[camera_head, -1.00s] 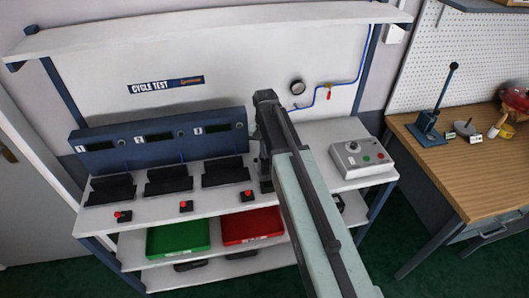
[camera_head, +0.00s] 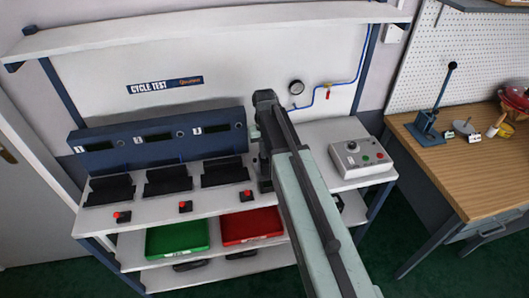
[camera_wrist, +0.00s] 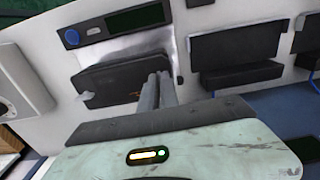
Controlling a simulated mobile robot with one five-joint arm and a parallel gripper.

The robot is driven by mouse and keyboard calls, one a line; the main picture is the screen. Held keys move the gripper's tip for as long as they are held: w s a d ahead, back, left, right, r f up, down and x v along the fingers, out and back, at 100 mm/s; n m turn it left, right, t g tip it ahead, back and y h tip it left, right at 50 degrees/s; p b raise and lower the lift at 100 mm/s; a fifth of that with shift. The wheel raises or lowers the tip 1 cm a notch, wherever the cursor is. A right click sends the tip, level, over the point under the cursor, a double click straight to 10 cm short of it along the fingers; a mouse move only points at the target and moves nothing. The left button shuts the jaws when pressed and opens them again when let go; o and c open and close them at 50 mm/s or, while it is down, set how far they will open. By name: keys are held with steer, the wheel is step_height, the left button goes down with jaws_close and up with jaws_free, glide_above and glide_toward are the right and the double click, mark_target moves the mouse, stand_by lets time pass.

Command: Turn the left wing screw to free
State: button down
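I cannot make out the left wing screw in either view.
A blue test panel (camera_head: 160,143) with numbered displays stands behind black cradles (camera_head: 168,181) and red buttons. A grey control box (camera_head: 361,158) is at the right. Green (camera_head: 178,238) and red (camera_head: 250,226) bins sit on the shelf below. A wooden table (camera_head: 470,165) stands further right.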

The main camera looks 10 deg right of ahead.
steer(key=c, duration=1.6)
jaws_free()
step_height(320, 180, up, 8)
steer(key=p, duration=0.8)
steer(key=shift+f, duration=0.15)
